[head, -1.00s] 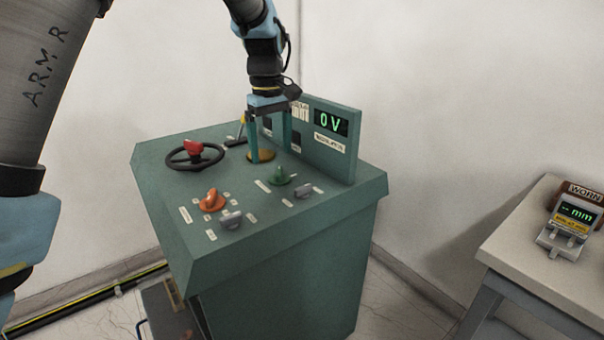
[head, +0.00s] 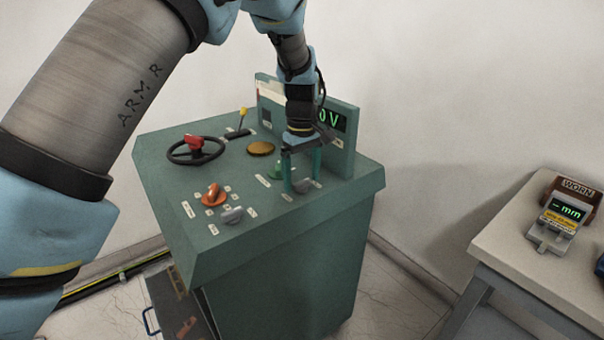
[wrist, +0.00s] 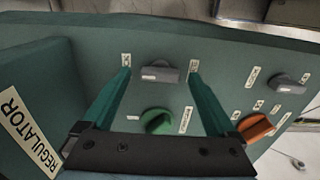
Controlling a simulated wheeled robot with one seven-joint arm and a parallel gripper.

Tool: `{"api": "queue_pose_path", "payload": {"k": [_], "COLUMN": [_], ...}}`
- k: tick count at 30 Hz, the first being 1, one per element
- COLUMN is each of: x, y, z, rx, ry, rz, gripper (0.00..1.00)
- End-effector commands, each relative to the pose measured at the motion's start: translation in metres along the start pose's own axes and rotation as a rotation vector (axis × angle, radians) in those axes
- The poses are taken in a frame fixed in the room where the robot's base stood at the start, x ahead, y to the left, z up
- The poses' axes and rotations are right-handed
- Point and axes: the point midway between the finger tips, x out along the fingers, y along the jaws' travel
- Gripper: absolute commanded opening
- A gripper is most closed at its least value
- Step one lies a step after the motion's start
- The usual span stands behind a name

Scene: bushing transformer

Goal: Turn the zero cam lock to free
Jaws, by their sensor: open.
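My gripper (head: 302,182) points down over the right part of the green console's sloped top. Its jaws are open. In the wrist view a grey knob (wrist: 160,74) with a pale label shows between the two fingertips (wrist: 158,78). I cannot tell whether the fingers touch it or how far down they reach. A second grey knob (head: 232,215) stands at the front, also seen in the wrist view (wrist: 290,86). I cannot read which one is the zero cam lock. The knob under my gripper is partly hidden in the head view.
A green knob (wrist: 157,121) stands close to the fingers. An orange knob (head: 213,195), a black handwheel with red centre (head: 196,148), a brass disc (head: 261,148) and a yellow-tipped lever (head: 242,116) are on the console (head: 280,240). The display panel (head: 338,135) rises close behind.

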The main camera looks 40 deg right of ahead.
Motion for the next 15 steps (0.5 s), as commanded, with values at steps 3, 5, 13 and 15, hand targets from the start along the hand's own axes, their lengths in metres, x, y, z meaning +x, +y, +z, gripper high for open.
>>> {"api": "queue_pose_path", "payload": {"k": [3, 5, 13, 15], "x": [0.0034, 0.0039, 0.0037, 0.0037], "y": [-0.0002, -0.0002, -0.0002, -0.0002], "z": [-0.0001, 0.0, 0.0001, 0.0001], "rx": [0.0, 0.0, 0.0, 0.0], "ry": [0.0, 0.0, 0.0, 0.0], "rz": [0.0, 0.0, 0.0, 0.0], "gripper": [0.93, 0.93, 0.8, 0.72]}}
